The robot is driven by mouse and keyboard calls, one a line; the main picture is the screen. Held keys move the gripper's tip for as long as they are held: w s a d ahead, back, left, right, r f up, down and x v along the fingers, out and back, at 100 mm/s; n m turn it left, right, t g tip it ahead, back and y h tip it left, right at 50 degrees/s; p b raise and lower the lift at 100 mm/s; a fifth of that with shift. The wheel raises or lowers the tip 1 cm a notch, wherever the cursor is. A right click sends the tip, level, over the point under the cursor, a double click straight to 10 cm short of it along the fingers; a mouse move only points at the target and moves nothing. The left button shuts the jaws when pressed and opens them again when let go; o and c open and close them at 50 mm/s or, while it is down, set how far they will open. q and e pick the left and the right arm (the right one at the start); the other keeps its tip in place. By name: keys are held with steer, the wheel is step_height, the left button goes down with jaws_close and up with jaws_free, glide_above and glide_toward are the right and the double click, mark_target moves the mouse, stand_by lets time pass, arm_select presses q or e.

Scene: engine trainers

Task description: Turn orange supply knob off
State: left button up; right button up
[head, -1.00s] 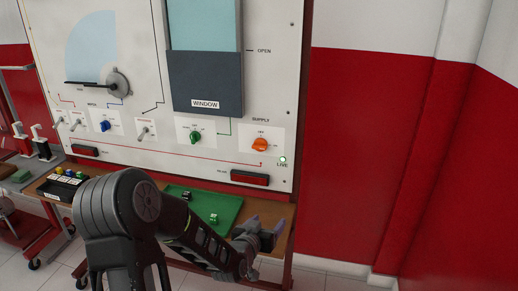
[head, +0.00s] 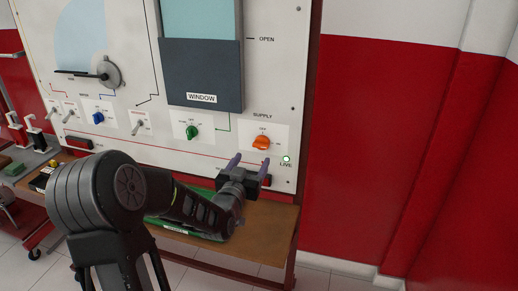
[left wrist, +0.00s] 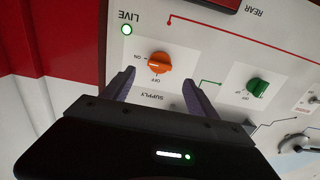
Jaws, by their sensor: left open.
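The orange supply knob (head: 262,142) sits on a white plate under the word SUPPLY at the lower right of the white panel. Its grip is turned sideways, toward ON, in the left wrist view (left wrist: 159,61). A green LIVE lamp (head: 286,159) is lit beside it; it also shows in the left wrist view (left wrist: 127,30). My left gripper (head: 251,163) is open and empty, just below and in front of the knob in the head view. In the left wrist view its fingers (left wrist: 158,92) point toward the panel, with the knob between and beyond them, apart from it.
A green knob (head: 192,132) and several toggle switches are left of the orange knob. A dark WINDOW panel (head: 201,75) is above. A wooden shelf (head: 262,228) with a green tray lies below. Red wall is at right.

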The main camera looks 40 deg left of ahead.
mark_target(260, 147)
arm_select(q)
steer(key=p+x, duration=0.1)
steer(key=x, duration=0.6)
steer(key=shift+w+a+p, duration=0.1)
steer(key=shift+w+p, duration=0.2)
steer(key=shift+w, duration=0.05)
steer(key=c, duration=1.4)
